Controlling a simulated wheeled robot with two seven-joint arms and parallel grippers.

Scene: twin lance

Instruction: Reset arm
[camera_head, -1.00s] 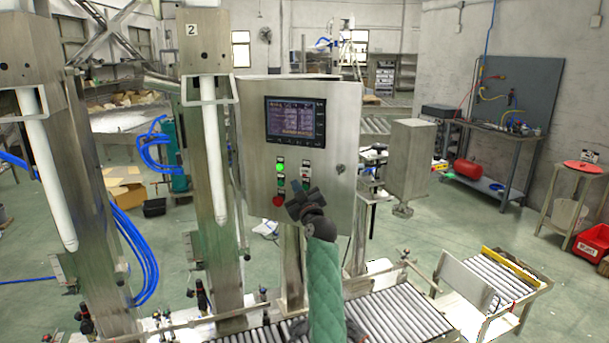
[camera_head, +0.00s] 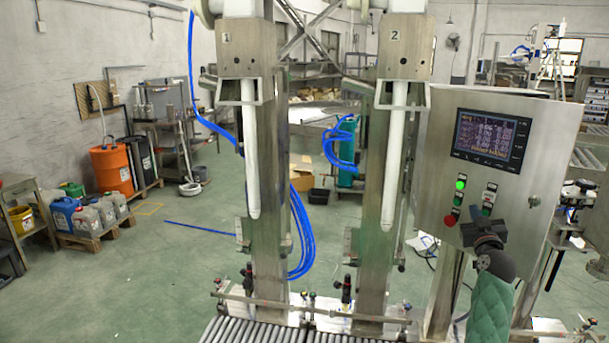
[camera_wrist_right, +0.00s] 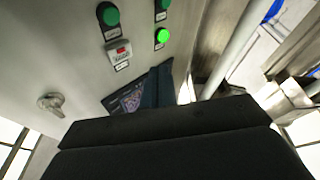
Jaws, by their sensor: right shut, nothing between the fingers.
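My right gripper (camera_head: 484,233) is dark and shut with nothing in it. Its arm, in a green quilted sleeve, comes up from the bottom right of the head view. The gripper is in front of the lower part of a steel control box (camera_head: 425,190), by its buttons; I cannot tell whether it touches. A green button (camera_head: 460,184) is lit, with a red button (camera_head: 450,220) below it. In the right wrist view the dark gripper (camera_wrist_right: 160,88) is close to the panel, with the lit green button (camera_wrist_right: 162,36) above it. My left gripper is not in view.
Two steel columns with white lances, the left lance (camera_head: 250,160) and the right lance (camera_head: 394,155), stand left of the box. A roller conveyor (camera_head: 250,331) runs along the bottom. Drums and canisters, including an orange drum (camera_head: 111,170), stand at the far left.

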